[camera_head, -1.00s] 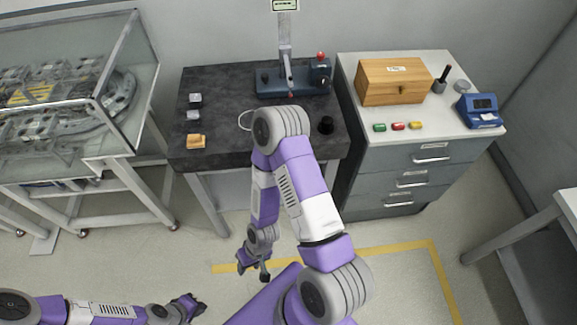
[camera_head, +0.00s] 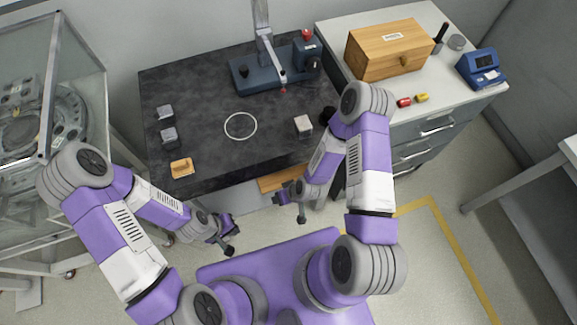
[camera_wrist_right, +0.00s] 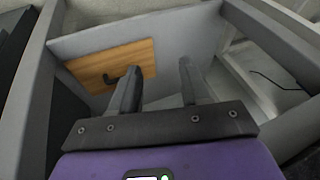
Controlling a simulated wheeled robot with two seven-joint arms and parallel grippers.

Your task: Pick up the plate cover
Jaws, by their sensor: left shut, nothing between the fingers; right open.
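Nothing in view can be surely named the plate cover. A wooden panel (camera_wrist_right: 112,66) with a dark hook-like handle (camera_wrist_right: 124,75) shows in the right wrist view, ahead of my open, empty right gripper (camera_wrist_right: 158,80). The panel's edge also shows under the dark table in the head view (camera_head: 277,181). My right gripper (camera_head: 291,202) is just in front of the table, near the panel. My left gripper (camera_head: 226,239) is shut and empty, in front of the table to the left.
The dark table (camera_head: 205,100) bears a press-like device (camera_head: 270,72), a white ring outline (camera_head: 240,126), a pale block (camera_head: 303,126), a tan block (camera_head: 181,167) and two small grey blocks. A drawer cabinet (camera_head: 425,135) with a wooden box (camera_head: 385,52) stands right. A glass case (camera_head: 60,90) stands left.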

